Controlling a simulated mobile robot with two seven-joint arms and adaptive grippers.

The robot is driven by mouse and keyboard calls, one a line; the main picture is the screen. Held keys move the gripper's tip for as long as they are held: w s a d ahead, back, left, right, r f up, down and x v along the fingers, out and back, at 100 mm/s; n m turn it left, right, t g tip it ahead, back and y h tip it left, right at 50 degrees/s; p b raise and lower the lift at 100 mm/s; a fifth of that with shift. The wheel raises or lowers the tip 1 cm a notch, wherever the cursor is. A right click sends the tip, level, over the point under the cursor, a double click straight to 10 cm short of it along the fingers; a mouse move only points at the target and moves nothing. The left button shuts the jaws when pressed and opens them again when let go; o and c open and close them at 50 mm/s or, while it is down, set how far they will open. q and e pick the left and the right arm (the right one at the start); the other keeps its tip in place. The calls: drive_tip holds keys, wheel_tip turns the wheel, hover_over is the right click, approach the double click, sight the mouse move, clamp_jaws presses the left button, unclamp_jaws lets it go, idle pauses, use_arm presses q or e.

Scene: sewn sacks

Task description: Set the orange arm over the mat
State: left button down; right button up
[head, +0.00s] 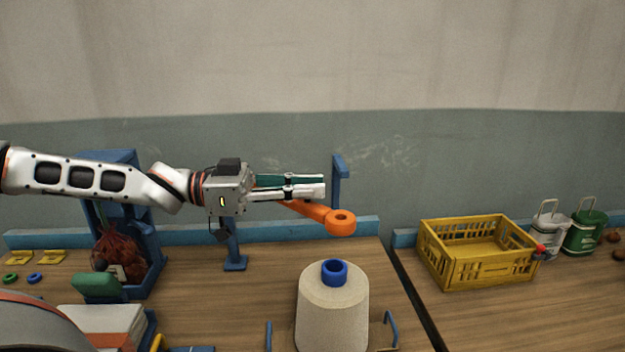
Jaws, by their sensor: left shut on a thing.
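The orange arm (325,214) is a bar with a ring at its right end. It comes out from behind my left gripper (322,188), which reaches in from the left. The gripper is shut on the orange arm; its fingers hide the grip itself. A blue post on a flat foot (236,263) stands below the gripper's wrist; whether the orange arm joins it is hidden. The ring hangs above and behind a pale thread cone (332,312) with a blue core. No mat can be made out. My right gripper is out of view.
A blue upright bracket (338,185) rises behind the fingertips. A blue frame with a red net sack (120,251) stands at left. A yellow crate (450,269) and white and green cans (587,233) are on the right table, across a dark gap. Wood between post and cone is clear.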

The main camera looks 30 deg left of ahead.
use_arm(q)
drive_tip(key=shift+s+a+r+p, duration=0.15)
drive_tip(key=shift+s+r+p, duration=0.15)
drive_tip(key=shift+r, duration=0.1)
drive_tip(key=shift+s+f+m+g, duration=0.1)
drive_tip(key=shift+s+m+g, duration=0.05)
drive_tip(key=shift+m+g, duration=0.2)
drive_tip(key=shift+f, duration=0.1)
drive_tip(key=c, duration=2.1)
unclamp_jaws()
drive_tip(key=shift+o, duration=1)
drive_tip(key=shift+s+a, duration=0.1)
drive_tip(key=shift+s, duration=0.2)
drive_tip(key=shift+w+f, duration=0.1)
